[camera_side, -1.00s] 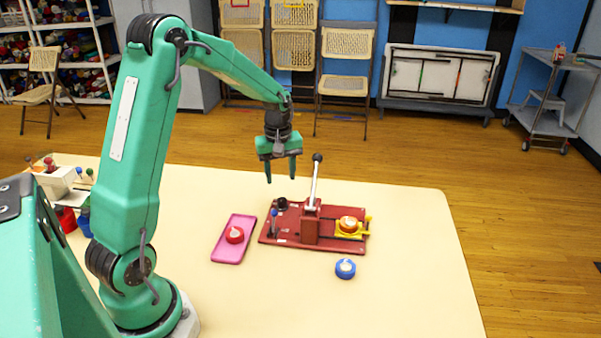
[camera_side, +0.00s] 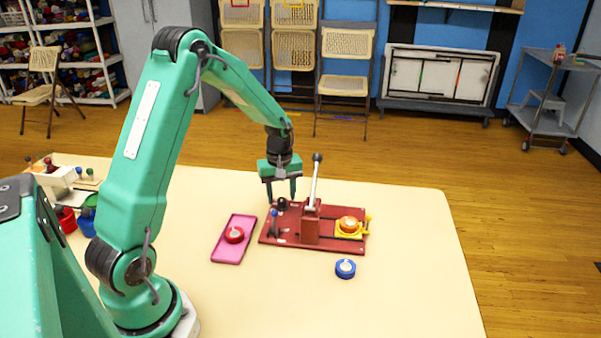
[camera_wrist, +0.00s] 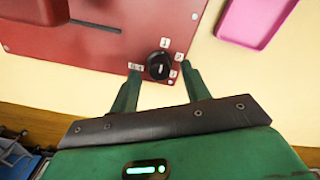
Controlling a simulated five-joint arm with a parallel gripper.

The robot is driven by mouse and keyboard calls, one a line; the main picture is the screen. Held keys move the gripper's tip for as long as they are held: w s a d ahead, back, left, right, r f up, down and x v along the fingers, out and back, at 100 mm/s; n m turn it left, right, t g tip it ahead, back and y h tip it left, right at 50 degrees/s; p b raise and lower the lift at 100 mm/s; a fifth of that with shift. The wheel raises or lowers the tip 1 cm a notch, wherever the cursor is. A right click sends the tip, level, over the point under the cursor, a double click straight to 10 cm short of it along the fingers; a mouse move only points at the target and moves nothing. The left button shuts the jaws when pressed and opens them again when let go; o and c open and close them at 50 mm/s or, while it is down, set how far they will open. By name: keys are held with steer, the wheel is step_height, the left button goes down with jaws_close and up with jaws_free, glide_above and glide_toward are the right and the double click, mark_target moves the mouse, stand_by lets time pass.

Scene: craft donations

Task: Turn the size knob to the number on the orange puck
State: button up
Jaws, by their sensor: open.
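The black size knob (camera_wrist: 159,65) sits on the dark red base plate (camera_wrist: 100,50), with small white number labels around it in the wrist view. It also shows in the side view (camera_side: 282,204) at the plate's back left. My gripper (camera_side: 282,201) is open above the knob. In the wrist view its two fingertips (camera_wrist: 160,69) lie on either side of the knob; I cannot tell whether they touch it. The orange puck (camera_side: 348,225) sits in the yellow holder (camera_side: 360,230) at the plate's right. Its number is too small to read.
A lever with a black ball top (camera_side: 317,158) stands upright on the plate, right of my gripper. A red puck (camera_side: 234,235) lies on a pink tray (camera_side: 228,256). A blue puck (camera_side: 345,268) lies in front. The table's right side is clear.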

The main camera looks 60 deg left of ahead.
steer(key=shift+f, duration=0.7)
steer(key=shift+c, duration=0.5)
steer(key=c, duration=0.9)
steer(key=shift+m, duration=0.3)
steer(key=m, duration=1.1)
steer(key=shift+a, duration=0.1)
steer(key=o, duration=1)
